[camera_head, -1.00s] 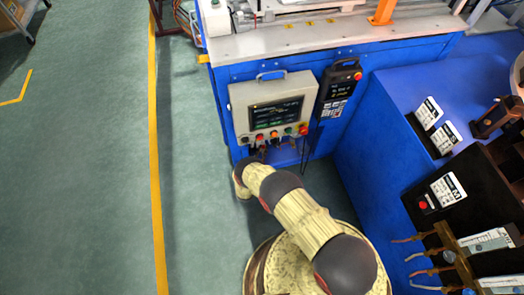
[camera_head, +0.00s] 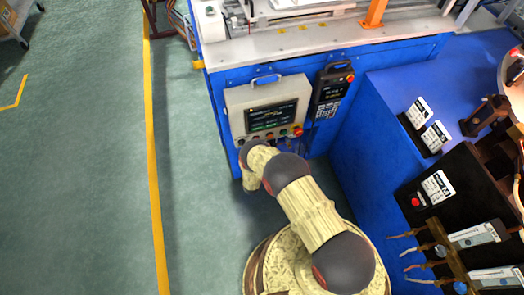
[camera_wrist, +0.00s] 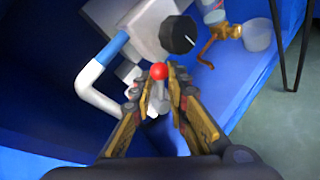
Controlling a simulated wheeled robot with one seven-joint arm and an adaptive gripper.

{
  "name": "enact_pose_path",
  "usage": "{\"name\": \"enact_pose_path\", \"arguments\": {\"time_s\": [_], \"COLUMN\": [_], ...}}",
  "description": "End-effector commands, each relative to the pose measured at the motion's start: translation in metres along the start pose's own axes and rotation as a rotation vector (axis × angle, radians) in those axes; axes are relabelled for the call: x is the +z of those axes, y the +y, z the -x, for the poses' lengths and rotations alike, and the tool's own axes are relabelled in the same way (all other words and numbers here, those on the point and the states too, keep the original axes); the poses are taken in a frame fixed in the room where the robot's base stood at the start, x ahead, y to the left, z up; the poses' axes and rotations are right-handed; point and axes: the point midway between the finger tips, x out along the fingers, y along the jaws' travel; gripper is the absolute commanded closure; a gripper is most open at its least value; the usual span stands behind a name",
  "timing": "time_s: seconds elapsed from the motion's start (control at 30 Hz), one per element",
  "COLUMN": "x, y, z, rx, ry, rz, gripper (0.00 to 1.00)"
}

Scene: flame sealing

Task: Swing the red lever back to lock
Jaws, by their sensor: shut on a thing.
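The red lever (camera_wrist: 158,72) has a round red knob on a pale metal stem and shows in the middle of the wrist view. My gripper (camera_wrist: 156,92) is shut on the lever, its yellow-and-dark fingers on either side of the stem just below the knob. The stem's lower end is partly hidden between the fingers. In the head view my own arm reaches to the blue cabinet below the control panel, and the lever and gripper are hidden there.
Close by in the wrist view are a black round knob (camera_wrist: 179,34) on a grey block, a white bent pipe (camera_wrist: 92,88) and a brass valve (camera_wrist: 221,32). In the head view, the control panel (camera_head: 268,107) and a handheld pendant (camera_head: 331,90) hang above my arm. Open floor lies left.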

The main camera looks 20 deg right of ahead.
Motion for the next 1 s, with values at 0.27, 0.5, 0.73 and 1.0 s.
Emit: {"name": "enact_pose_path", "arguments": {"time_s": [0.27,0.5,0.73,1.0], "x": [0.0005,0.0005,0.0003,0.0001], "y": [-0.0016,-0.0017,-0.0012,-0.0006], "z": [-0.0005,-0.0005,-0.0004,0.0009], "rx": [-0.002,-0.002,-0.001,0.000], "ry": [0.007,0.006,0.007,0.007], "rz": [-0.013,-0.012,-0.011,-0.011], "gripper": [1.00,0.81,0.71,0.71]}}
